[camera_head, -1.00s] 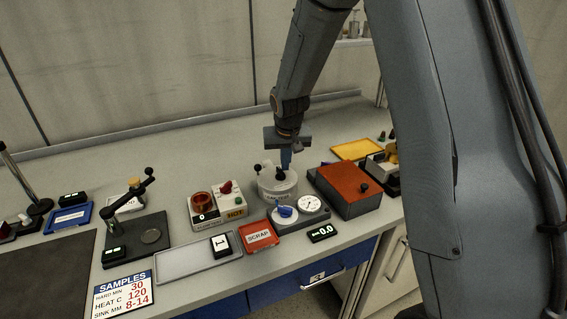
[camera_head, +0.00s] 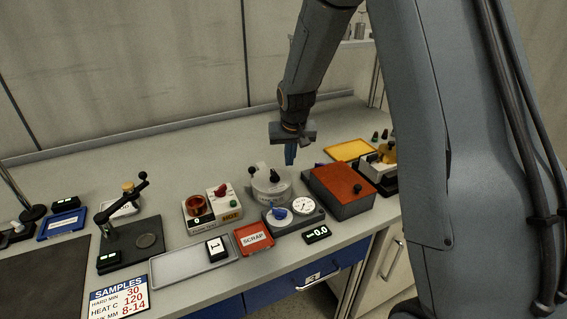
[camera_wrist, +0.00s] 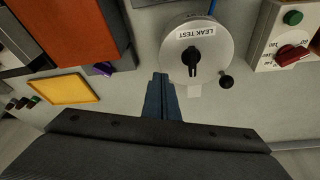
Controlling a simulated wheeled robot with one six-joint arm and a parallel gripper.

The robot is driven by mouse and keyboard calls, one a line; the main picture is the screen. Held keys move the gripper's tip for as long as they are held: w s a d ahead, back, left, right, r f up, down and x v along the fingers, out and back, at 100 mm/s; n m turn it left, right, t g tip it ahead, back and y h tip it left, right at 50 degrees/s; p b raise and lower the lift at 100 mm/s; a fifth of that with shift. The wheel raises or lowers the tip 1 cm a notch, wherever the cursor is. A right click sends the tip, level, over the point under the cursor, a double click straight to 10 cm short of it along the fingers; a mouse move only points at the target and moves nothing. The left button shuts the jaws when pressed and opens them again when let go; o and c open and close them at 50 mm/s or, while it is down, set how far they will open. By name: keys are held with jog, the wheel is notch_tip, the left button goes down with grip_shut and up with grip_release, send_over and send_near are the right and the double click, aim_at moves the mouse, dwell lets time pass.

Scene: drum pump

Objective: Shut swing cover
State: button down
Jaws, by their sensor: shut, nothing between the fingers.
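The round pale cover marked LEAK TEST (camera_wrist: 182,55) shows from above in the wrist view, with a black handle across its middle and a black ball knob at its edge. In the head view the cover (camera_head: 262,177) lies level over the round pot (camera_head: 270,192); I cannot tell whether it is fully seated. My gripper (camera_head: 290,160) is shut and empty, behind and to the right of the cover, above the bench. In the wrist view the shut fingertips (camera_wrist: 162,78) lie just beside the cover's rim; I cannot tell whether they touch it.
The orange-topped box (camera_head: 340,183) stands close right of the pot, the HOT unit (camera_head: 225,201) close left, and the gauge block (camera_head: 295,213) in front. A yellow tray (camera_head: 348,150) lies behind the box. The bench behind the pot is clear.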

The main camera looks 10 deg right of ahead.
notch_tip(320, 180, up, 8)
jog(key=a+b, duration=0.2)
jog(key=a, duration=0.1)
jog(key=s+d+f, duration=0.1)
jog(key=s+f, duration=0.1)
jog(key=s, duration=0.7)
jog(key=s+d+f+g, duration=0.1)
jog(key=s+f, duration=0.1)
jog(key=s, duration=0.8)
jog(key=s+d+f+n+g, duration=0.1)
jog(key=s+f, duration=0.1)
jog(key=s, duration=0.7)
jog(key=shift+s+d+f, duration=0.2)
jog(key=shift+d+f, duration=0.05)
jog(key=shift+d, duration=0.1)
